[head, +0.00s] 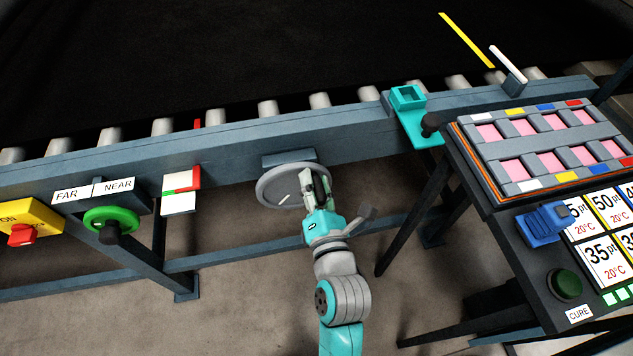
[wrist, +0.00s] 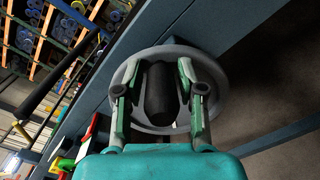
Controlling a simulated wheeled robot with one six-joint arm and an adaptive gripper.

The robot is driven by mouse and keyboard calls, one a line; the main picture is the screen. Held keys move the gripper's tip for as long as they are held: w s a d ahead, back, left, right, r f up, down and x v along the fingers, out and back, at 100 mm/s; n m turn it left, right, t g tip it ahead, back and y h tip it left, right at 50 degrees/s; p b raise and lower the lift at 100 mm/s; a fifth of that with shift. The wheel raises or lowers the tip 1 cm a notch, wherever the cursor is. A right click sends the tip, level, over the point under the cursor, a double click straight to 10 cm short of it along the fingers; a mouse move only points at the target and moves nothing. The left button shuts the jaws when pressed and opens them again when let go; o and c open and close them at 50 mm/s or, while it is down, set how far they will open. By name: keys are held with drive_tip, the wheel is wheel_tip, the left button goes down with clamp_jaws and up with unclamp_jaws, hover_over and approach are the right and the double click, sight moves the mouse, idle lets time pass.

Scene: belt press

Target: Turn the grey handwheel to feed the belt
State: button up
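The grey handwheel (head: 263,192) is mounted on the front of the conveyor frame, in the middle of the head view. Its rim (wrist: 213,72) also shows in the wrist view, behind my fingers. My gripper (head: 317,184) is at the right side of the wheel. In the wrist view my gripper (wrist: 158,88) is open, with one finger on each side of the wheel's dark handle (wrist: 160,95). A gap shows between the handle and the left finger; whether the right finger touches it I cannot tell.
The blue-grey conveyor rail (head: 230,145) runs behind the wheel. A green knob (head: 111,220) and a red knob on a yellow box (head: 38,222) are at left. A teal bracket (head: 410,110) and a control table (head: 460,165) stand at right. A lower crossbar runs beneath.

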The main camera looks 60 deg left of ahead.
idle(0.3)
drive_tip(key=v, duration=1.2)
idle(0.4)
drive_tip(key=d+f+m+t+h, duration=0.3)
drive_tip(key=d+m, duration=0.5)
drive_tip(key=d, duration=0.1)
drive_tip(key=d+f+m+t+h, duration=0.2)
drive_tip(key=d+f+m+h, duration=0.15)
drive_tip(key=d+m, duration=0.55)
drive_tip(key=d+f+m+t+h, duration=0.35)
drive_tip(key=d+m, duration=0.35)
drive_tip(key=d, duration=0.3)
drive_tip(key=shift+s+d+r+m+h, duration=0.4)
drive_tip(key=shift+s+d+m+h, duration=0.7)
drive_tip(key=shift+s+d+m, duration=1.3)
drive_tip(key=shift+s+d+r+m+h, duration=0.45)
drive_tip(key=shift+s+d+m+h, duration=0.9)
drive_tip(key=shift+m, duration=1.8)
drive_tip(key=shift+s+d+r+m+h, duration=0.4)
drive_tip(key=shift+s+d+m+h, duration=0.45)
drive_tip(key=shift+s+d+m, duration=1.45)
drive_tip(key=shift+s+a+m, duration=0.1)
drive_tip(key=shift+a+m, duration=0.25)
drive_tip(key=shift+m, duration=0.1)
